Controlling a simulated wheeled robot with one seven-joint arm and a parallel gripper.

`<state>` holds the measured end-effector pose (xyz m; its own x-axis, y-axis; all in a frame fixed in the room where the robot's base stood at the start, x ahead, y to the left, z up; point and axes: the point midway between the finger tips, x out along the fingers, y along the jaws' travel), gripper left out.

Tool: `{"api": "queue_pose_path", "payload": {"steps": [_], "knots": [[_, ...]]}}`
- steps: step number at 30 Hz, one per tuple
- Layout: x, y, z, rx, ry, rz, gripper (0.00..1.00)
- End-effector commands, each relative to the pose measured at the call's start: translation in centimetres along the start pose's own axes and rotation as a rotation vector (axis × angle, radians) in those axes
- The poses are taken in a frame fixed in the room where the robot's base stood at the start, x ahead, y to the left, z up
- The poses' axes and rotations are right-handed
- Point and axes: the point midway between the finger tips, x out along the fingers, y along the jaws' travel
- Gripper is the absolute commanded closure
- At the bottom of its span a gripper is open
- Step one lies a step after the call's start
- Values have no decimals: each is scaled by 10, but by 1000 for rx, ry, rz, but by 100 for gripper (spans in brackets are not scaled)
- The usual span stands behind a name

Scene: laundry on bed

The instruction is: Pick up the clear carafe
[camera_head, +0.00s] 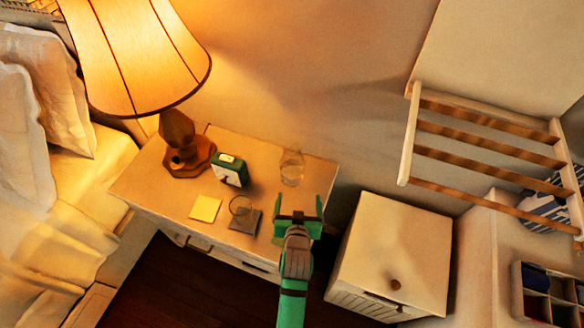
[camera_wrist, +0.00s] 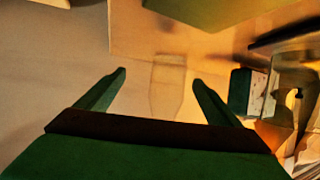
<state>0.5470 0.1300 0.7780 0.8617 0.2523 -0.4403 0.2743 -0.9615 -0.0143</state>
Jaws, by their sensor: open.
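The clear carafe (camera_head: 291,167) stands at the back right of the nightstand top (camera_head: 262,165), against the wall side. My gripper (camera_head: 299,205) is open and empty over the nightstand's right front part, in front of the carafe and apart from it in the picture. In the wrist view, the faint, see-through carafe (camera_wrist: 167,86) shows between the two green fingers of my gripper (camera_wrist: 160,77), beyond their tips. Its outline there is dim, and the exact distance is hard to tell.
A drinking glass (camera_head: 241,206) on a dark coaster (camera_head: 246,222), a green clock (camera_head: 230,170) and yellow notes (camera_head: 205,208) lie left of my gripper. A lit lamp (camera_head: 140,55) stands at the left. A white cabinet (camera_head: 390,250) and wooden rack (camera_head: 488,150) are at the right.

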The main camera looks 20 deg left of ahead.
Motion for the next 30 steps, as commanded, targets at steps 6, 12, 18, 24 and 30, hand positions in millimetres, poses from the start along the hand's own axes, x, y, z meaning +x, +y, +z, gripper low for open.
{"api": "queue_pose_path", "payload": {"steps": [6, 12, 18, 24, 30], "knots": [[40, -18, -44, -37, -29, -48, 13], [54, -26, -57, -50, -44, -65, 13], [82, -28, -56, -51, -47, -67, 13], [103, -30, -56, -50, -45, -66, 13], [116, -29, -55, -50, -46, -66, 13]]}}
